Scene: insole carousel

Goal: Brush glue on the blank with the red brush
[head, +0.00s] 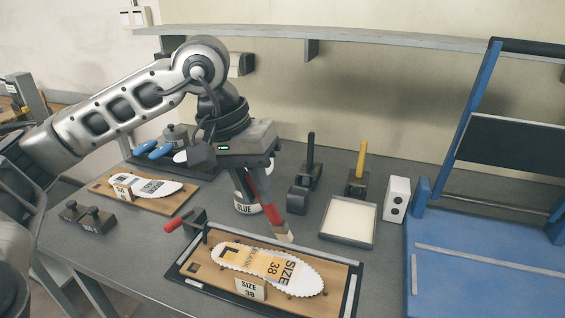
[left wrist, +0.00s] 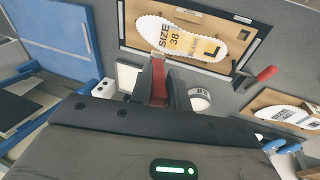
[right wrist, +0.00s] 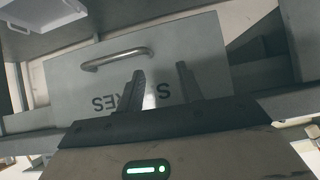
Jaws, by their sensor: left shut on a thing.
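My left gripper (head: 250,182) is shut on the red brush (head: 264,197), which slants down with its pale bristle tip behind the blank, near the back edge of the framed board. The red brush also shows in the left wrist view (left wrist: 158,75), its tip by the blank's SIZE end. The blank (head: 262,265) is a white, scallop-edged insole with orange print, "SIZE 38" and "L", lying on the wooden board (head: 210,280). Whether the bristles touch anything is unclear. A white labelled pot (head: 247,207) stands behind the brush. My right gripper (right wrist: 160,88) is open and empty before a grey drawer.
A shallow pale tray (head: 349,218), a white box (head: 396,200) and holders with a black handle (head: 311,148) and yellow handle (head: 362,157) stand right of the brush. A red lever (head: 179,221) sticks out at the frame's left. Another insole board (head: 170,203) lies farther left.

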